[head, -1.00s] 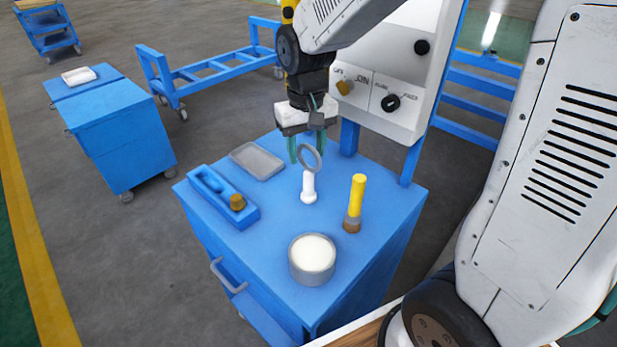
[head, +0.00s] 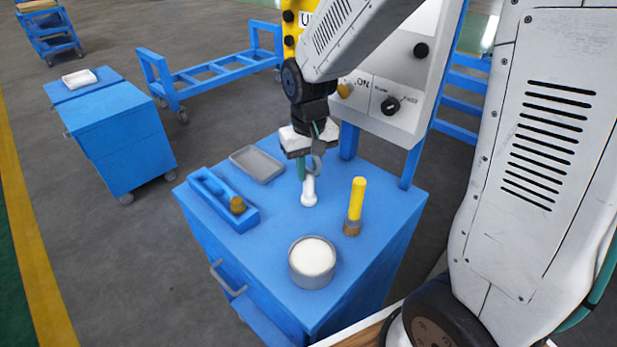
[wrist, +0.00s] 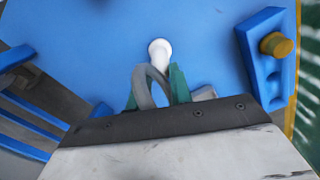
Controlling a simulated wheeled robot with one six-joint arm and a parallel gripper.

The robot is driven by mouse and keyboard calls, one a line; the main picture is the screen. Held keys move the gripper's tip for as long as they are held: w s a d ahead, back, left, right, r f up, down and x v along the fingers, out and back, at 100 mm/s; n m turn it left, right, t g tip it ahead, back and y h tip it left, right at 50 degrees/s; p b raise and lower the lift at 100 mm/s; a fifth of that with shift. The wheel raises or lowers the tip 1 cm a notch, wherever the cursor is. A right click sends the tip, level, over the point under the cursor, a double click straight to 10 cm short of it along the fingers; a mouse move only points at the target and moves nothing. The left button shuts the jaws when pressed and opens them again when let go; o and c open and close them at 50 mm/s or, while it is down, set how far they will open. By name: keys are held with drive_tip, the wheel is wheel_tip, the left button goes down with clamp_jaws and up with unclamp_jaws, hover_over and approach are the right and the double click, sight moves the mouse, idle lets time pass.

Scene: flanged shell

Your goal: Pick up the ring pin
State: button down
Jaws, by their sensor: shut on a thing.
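The ring pin has a white post (head: 308,189) with a flared foot, upright on the blue cart top, and a grey ring (head: 317,166) at its upper end. My gripper (head: 309,165) is above the cart with its green fingers shut on the ring pin by its ring. In the wrist view the ring (wrist: 143,88) shows between the green fingers, and the white post (wrist: 160,50) lies just beyond. The fingers partly hide the ring, and I cannot tell whether the foot still touches the cart.
On the blue cart (head: 270,265) stand a yellow-handled tool (head: 356,200), a grey cup with white contents (head: 312,258), a blue holder with a brown knob (head: 222,200) and a grey tray (head: 257,163). A control panel (head: 395,95) rises behind my gripper.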

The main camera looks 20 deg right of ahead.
drive_tip(key=shift+r, duration=0.1)
wheel_tip(320, 180, up, 10)
drive_tip(key=shift+f, duration=0.1)
idle(1.3)
wheel_tip(320, 180, down, 10)
drive_tip(key=shift+r, duration=0.2)
drive_tip(key=shift+f, duration=0.1)
drive_tip(key=shift+f, duration=0.15)
drive_tip(key=c, duration=1.3)
unclamp_jaws()
drive_tip(key=shift+o, duration=0.2)
